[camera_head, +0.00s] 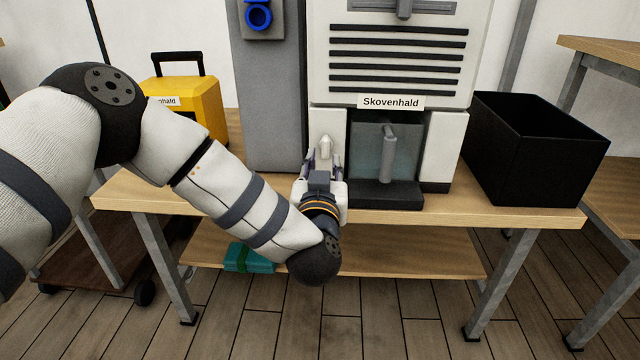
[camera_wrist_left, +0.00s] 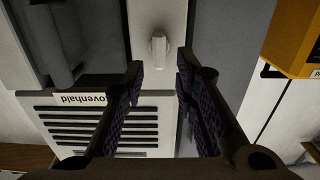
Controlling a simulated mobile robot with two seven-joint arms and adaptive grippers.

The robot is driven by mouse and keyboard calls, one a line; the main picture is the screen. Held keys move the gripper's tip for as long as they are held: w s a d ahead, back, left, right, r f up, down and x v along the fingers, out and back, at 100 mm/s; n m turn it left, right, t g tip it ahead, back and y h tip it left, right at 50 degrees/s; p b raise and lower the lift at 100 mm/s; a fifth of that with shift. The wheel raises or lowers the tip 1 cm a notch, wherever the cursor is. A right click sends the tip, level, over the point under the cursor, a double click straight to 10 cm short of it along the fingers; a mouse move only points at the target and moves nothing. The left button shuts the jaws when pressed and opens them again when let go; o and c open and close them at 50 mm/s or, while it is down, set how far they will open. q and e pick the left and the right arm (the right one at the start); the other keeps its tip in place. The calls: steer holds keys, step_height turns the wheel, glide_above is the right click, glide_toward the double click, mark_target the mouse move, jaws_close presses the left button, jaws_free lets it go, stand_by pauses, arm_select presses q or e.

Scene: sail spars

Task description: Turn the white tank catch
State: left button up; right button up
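The white tank catch (camera_head: 325,147) is a small pale knob on the white front panel of the machine, left of its dark recess. It also shows in the left wrist view (camera_wrist_left: 158,47), just beyond the fingertips and in line with the space between them. My left gripper (camera_head: 323,163) is in front of the catch, its fingers pointing at the panel. In the left wrist view the gripper (camera_wrist_left: 160,68) is open, with nothing between its fingers. Whether a finger touches the catch cannot be told. My right gripper is not in view.
The machine (camera_head: 465,140) labelled Skovenhald stands on a wooden table (camera_head: 260,205). A black open bin (camera_head: 535,160) is to its right. A grey column (camera_head: 270,100) and a yellow case (camera_head: 195,105) are to its left. A teal bundle (camera_head: 250,258) lies on the lower shelf.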

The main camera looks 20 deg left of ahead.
mark_target(326, 150)
arm_select(q)
steer(key=b+x, duration=0.1)
steer(key=x, duration=0.3)
steer(key=shift+w+a+f+b, duration=0.1)
steer(key=shift+w+b, duration=0.3)
steer(key=shift+w+a, duration=0.1)
steer(key=shift+w, duration=0.35)
jaws_close()
steer(key=n, duration=1.2)
steer(key=shift+f+n, duration=0.1)
steer(key=shift+n, duration=0.2)
steer(key=n, duration=0.5)
steer(key=shift+o, duration=1.2)
jaws_free()
steer(key=shift+s, duration=0.1)
